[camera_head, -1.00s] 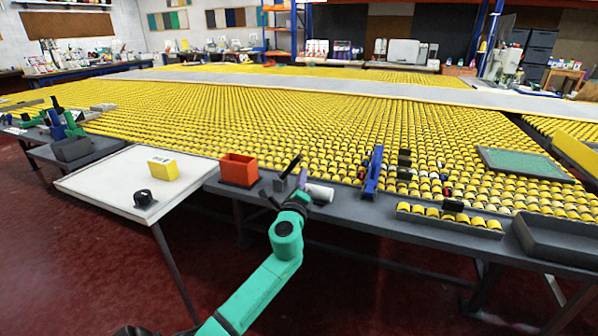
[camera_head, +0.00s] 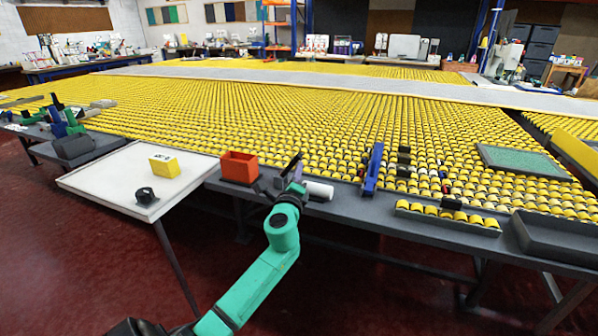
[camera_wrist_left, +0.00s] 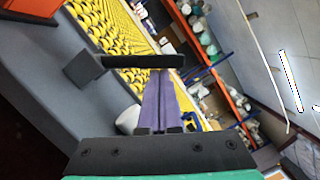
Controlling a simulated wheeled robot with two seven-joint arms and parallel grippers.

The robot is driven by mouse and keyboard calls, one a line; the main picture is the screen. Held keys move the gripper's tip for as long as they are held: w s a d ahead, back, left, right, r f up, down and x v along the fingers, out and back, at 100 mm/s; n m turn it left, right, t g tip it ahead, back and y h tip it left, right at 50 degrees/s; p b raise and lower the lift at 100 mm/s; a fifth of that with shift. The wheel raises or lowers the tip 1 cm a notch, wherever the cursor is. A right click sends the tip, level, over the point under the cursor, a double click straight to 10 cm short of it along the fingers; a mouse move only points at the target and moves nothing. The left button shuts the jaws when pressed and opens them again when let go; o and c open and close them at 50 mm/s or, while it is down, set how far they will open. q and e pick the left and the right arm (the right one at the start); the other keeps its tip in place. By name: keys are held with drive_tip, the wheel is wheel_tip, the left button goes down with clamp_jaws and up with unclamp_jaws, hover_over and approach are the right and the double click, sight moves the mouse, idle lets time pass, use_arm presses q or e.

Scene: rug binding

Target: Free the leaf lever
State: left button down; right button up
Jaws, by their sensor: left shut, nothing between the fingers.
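A thin black bar (camera_head: 291,164), which looks like the leaf lever, stands tilted near the table's front edge, right of the orange bin. In the left wrist view the black bar (camera_wrist_left: 145,61) runs across the picture, with a dark grey block (camera_wrist_left: 85,70) at its left end. My left gripper (camera_head: 296,180) is beside the bar in the head view. In the left wrist view its purple fingers (camera_wrist_left: 160,98) are together and empty, tips just at the bar's lower edge. I cannot tell whether they touch it. My right gripper is not in view.
The orange bin (camera_head: 239,168) is left of the gripper and a white roll (camera_head: 318,190) close on its right. A blue upright device (camera_head: 373,170) stands further right. A white side table (camera_head: 110,185) holds a yellow block (camera_head: 165,166) and a black ring (camera_head: 145,196).

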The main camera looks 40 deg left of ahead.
use_arm(q)
drive_tip(key=shift+a+r+n+p, duration=0.15)
drive_tip(key=shift+r+n+p, duration=0.2)
drive_tip(key=shift+n, duration=0.15)
drive_tip(key=shift+s+a+r+n+g+p, duration=0.25)
drive_tip(key=shift+a+r+n+g+p, duration=0.25)
drive_tip(key=shift+n+p, duration=0.55)
drive_tip(key=s+a+r+n+g+h+p, duration=0.1)
drive_tip(key=s+a+n+h+p, duration=0.1)
drive_tip(key=a+n+p, duration=0.5)
drive_tip(key=n+p, duration=0.3)
drive_tip(key=p, duration=0.1)
drive_tip(key=shift+s+a+g+p, duration=0.2)
drive_tip(key=shift+s+g+p, duration=0.05)
drive_tip(key=shift+g+p, duration=0.1)
